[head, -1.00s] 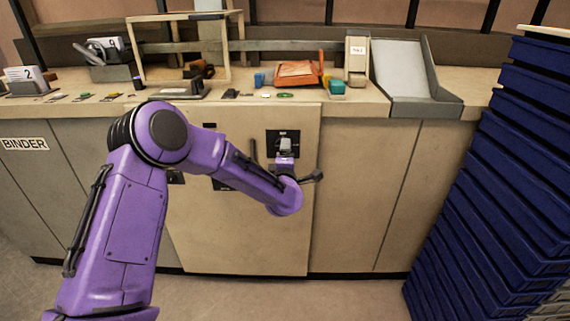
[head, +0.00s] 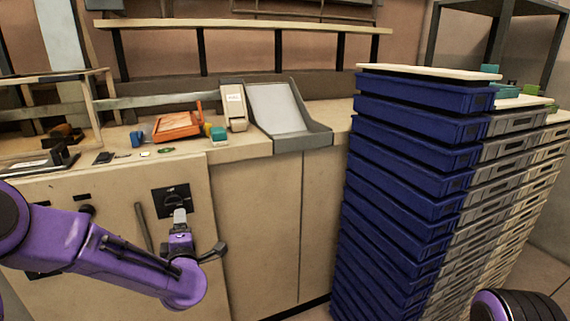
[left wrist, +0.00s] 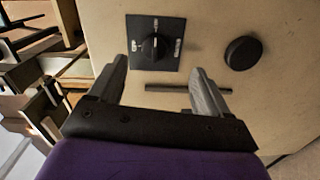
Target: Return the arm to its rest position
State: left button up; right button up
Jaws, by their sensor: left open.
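My purple left arm (head: 100,245) reaches in from the left in the head view. Its gripper (head: 180,214) is in front of the beige cabinet front, overlapping the lower part of a black dial plate (head: 163,194). In the left wrist view the gripper (left wrist: 159,75) is open, with nothing between its fingers. The dial knob (left wrist: 153,46) on its black plate lies beyond the fingertips, apart from them as far as I can see. A purple and black part of my own body (head: 515,305) shows at the bottom right. My right gripper is out of view.
A tall stack of blue crates (head: 405,160) stands right of the cabinet, with grey crates (head: 505,150) behind. A round black knob (left wrist: 243,53) and a dark bar handle (left wrist: 185,89) are on the panel. An orange tray (head: 178,127) and a grey sloped tray (head: 290,140) rest on the countertop.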

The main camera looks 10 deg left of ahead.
pick_arm(q)
jog(key=s+d+f+m+g+h+p, duration=0.25)
jog(key=s+f+m, duration=0.35)
jog(key=s+f, duration=0.4)
jog(key=s+d+f+m+g+h+p, duration=0.1)
jog(key=s+d+f+m+g+h, duration=0.25)
jog(key=s+f+m, duration=0.55)
jog(key=s+f+g, duration=0.2)
jog(key=s+f, duration=0.1)
jog(key=s, duration=0.3)
jog(key=s+f+g+p, duration=0.1)
jog(key=s+f+g, duration=0.1)
jog(key=s, duration=0.5)
jog(key=s+a+f+g+p, duration=0.1)
jog(key=s+f+g, duration=0.1)
jog(key=s+f, duration=0.2)
jog(key=s, duration=0.2)
jog(key=shift+s+f+m+y, duration=0.3)
jog(key=shift+s+f+m, duration=0.05)
jog(key=shift+m, duration=0.05)
